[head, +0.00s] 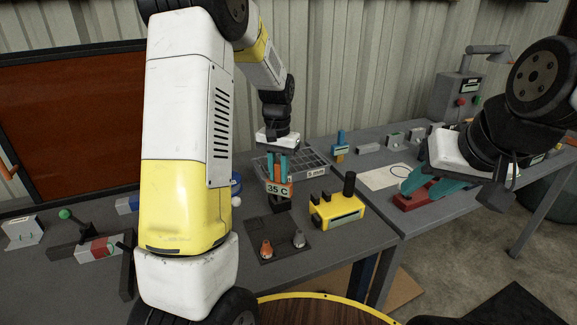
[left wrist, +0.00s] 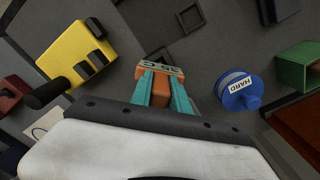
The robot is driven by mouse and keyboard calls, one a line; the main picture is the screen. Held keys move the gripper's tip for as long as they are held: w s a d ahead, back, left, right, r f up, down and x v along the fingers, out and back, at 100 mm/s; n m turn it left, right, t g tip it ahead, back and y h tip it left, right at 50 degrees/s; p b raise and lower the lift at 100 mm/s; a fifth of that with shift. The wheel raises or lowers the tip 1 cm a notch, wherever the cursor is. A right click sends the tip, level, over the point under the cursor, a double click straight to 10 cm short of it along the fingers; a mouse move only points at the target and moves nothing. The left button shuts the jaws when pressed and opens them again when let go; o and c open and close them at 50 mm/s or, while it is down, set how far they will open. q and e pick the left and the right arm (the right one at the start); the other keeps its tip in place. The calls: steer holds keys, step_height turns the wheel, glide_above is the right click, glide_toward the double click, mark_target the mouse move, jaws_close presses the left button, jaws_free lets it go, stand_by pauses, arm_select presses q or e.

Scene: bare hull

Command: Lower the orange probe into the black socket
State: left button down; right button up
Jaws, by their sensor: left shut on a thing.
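The orange probe (head: 278,188), with a "35 C" label, is between the teal fingers of my left gripper (head: 277,172), which is shut on it. It also shows in the left wrist view (left wrist: 160,70), at the fingertips. A black block-like part (head: 280,204) shows just below the probe in the head view; I take it for the socket, and I cannot tell whether the probe touches it. In the left wrist view, the fingers and probe hide part of what lies beneath. My right gripper (head: 430,184) is open, its teal fingers apart over a red block.
A yellow device (head: 338,211) stands right of the probe. A grey compartment tray (head: 310,160) is behind. A blue "HARD" spool (left wrist: 238,92) stands nearby.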

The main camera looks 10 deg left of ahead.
arm_select(q)
steer(key=shift+f, duration=0.6)
stand_by(0.7)
steer(key=c, duration=0.7)
jaws_free()
steer(key=shift+r, duration=4.5)
